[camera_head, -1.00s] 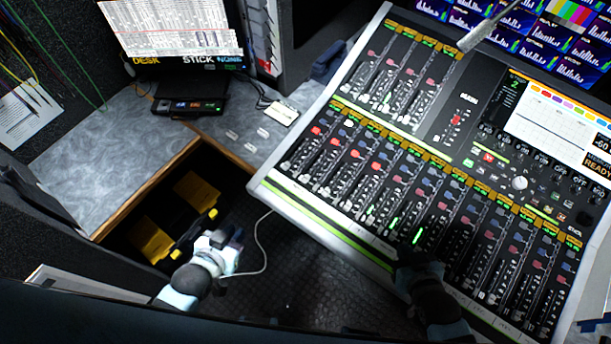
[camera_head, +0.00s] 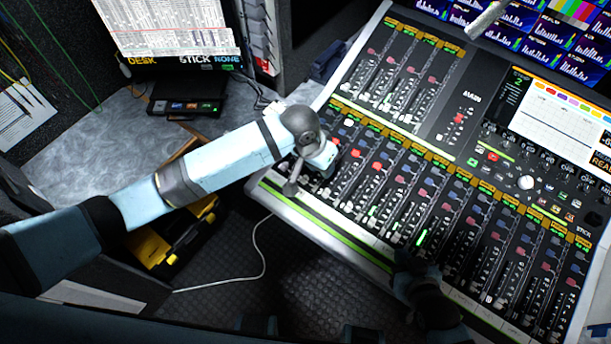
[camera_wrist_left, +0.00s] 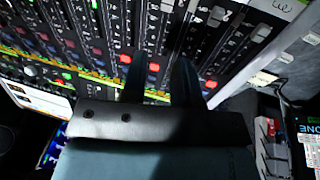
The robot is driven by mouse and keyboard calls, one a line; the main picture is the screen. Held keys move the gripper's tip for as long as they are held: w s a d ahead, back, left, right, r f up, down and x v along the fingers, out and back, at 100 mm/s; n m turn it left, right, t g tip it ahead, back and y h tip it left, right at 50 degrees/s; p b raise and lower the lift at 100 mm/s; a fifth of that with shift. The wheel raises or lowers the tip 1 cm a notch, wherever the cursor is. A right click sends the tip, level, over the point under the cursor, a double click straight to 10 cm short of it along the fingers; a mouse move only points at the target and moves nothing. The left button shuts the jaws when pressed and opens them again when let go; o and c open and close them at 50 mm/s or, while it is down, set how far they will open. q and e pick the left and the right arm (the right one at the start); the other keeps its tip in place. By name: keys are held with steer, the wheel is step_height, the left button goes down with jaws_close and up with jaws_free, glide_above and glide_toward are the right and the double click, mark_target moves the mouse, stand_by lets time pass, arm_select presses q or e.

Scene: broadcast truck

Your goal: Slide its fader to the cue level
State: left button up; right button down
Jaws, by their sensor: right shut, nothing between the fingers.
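The mixing console (camera_head: 352,243) fills the right of the head view, with rows of channel strips, faders and red and blue buttons. I cannot tell which fader the task means. My left arm reaches in over the console's left strips, and its wrist hides some of them. In the left wrist view my left gripper (camera_wrist_left: 157,75) has its two fingers apart over the strips, with nothing between them. Pale fader caps (camera_wrist_left: 216,16) show beyond the fingertips. My right gripper (camera_head: 408,256) is dark, shut and empty at the console's front; whether it touches a control is unclear.
A desk with a small black device (camera_head: 187,106) and a screen (camera_head: 165,28) is at the left. Yellow-and-black cases (camera_head: 160,250) lie low beside the console. A white cable (camera_head: 262,262) runs over the dark floor. Coloured monitors (camera_head: 540,35) stand behind the console.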

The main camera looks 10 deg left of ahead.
mark_target(305, 177)
arm_select(q)
steer(key=w+a+r+y, duration=0.2)
steer(key=w+a+y, duration=0.1)
steer(key=a, duration=0.1)
steer(key=shift+g, duration=0.4)
step_height(305, 177, down, 13)
steer(key=shift+w+f, duration=0.1)
steer(key=shift+c, duration=0.2)
